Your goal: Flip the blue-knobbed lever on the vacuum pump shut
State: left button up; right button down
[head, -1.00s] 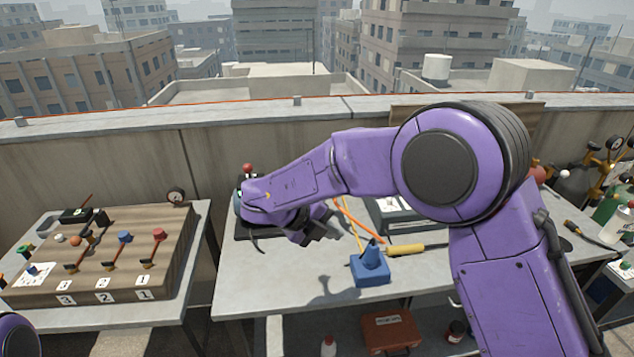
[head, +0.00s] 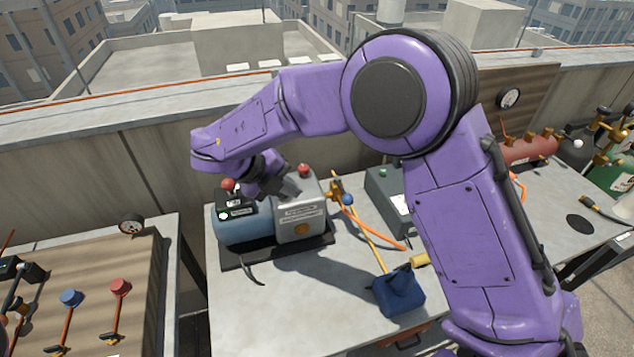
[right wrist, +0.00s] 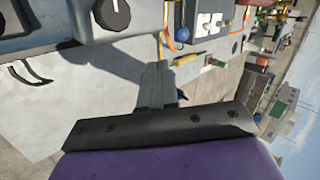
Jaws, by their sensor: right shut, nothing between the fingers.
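The vacuum pump (head: 255,229) stands on the grey table, with a blue motor body and a grey box with a label. At its right end is a brass valve (head: 336,188) with a blue-knobbed lever (head: 348,199). The blue knob also shows in the right wrist view (right wrist: 183,35), beside the pump's grey housing (right wrist: 85,25). My right gripper (head: 290,186) is shut and empty, over the pump's top and left of the lever. It hides part of the pump. I cannot tell whether it touches the pump. My left gripper is out of view.
A red knob (head: 304,170) rises behind my right gripper. A grey box (head: 386,190) stands further right. The table front (head: 285,310) is clear.

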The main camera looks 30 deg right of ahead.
jog(key=p, duration=0.5)
send_near(344, 192)
notch_tip(344, 192, down, 6)
jog(key=s+d, duration=0.2)
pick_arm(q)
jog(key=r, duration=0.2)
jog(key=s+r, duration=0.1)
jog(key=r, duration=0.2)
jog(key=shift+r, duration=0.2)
pick_arm(e)
jog(key=shift+s+r, duration=0.2)
